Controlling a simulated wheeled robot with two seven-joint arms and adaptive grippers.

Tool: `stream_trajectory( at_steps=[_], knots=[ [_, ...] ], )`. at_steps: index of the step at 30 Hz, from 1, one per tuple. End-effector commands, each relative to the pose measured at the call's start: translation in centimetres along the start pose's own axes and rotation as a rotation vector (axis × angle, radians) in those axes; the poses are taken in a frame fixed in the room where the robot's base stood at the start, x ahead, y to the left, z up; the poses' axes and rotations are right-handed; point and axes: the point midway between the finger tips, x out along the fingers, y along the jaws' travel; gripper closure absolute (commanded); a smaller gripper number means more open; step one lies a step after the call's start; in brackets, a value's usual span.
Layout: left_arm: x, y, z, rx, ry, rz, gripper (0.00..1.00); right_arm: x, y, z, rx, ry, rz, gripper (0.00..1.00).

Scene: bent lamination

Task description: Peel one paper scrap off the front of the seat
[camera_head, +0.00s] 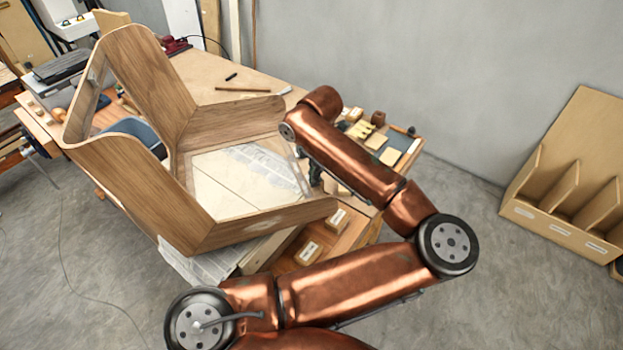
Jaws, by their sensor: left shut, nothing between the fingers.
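The seat is a bent wooden shell (135,180) with walnut-like grain, tilted on the workbench at the left. A faint pale patch, perhaps a paper scrap (263,226), shows on its front lower strip. Another whitish patch (97,74) shows on the far left strip. My left arm reaches up from the bottom and bends back over the bench. My left gripper (314,175) is a small dark shape beyond the shell's right end, partly hidden by my forearm. It is shut and holds nothing. I cannot tell whether it touches the shell. My right gripper is out of view.
The workbench (255,85) carries a pencil-like stick (242,89), small wood blocks (308,252) and a dark mat with tools at its right end. A wooden rack (570,170) stands at the far right. Open concrete floor lies between the bench and the rack.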

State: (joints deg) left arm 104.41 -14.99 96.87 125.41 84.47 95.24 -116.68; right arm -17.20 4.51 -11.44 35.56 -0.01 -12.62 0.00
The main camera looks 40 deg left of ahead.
Motion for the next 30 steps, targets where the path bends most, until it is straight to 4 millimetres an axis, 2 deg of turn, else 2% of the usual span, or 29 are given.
stream_trajectory(
  at_steps=[17, 30],
  knots=[
    [0.02, -0.08, 0.00, 0.000, 0.001, -0.003, 1.00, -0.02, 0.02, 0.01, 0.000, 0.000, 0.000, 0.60],
    [-0.78, 0.02, 0.04, 0.001, -0.001, -0.003, 1.00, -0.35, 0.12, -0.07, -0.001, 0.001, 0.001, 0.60]
  ],
)
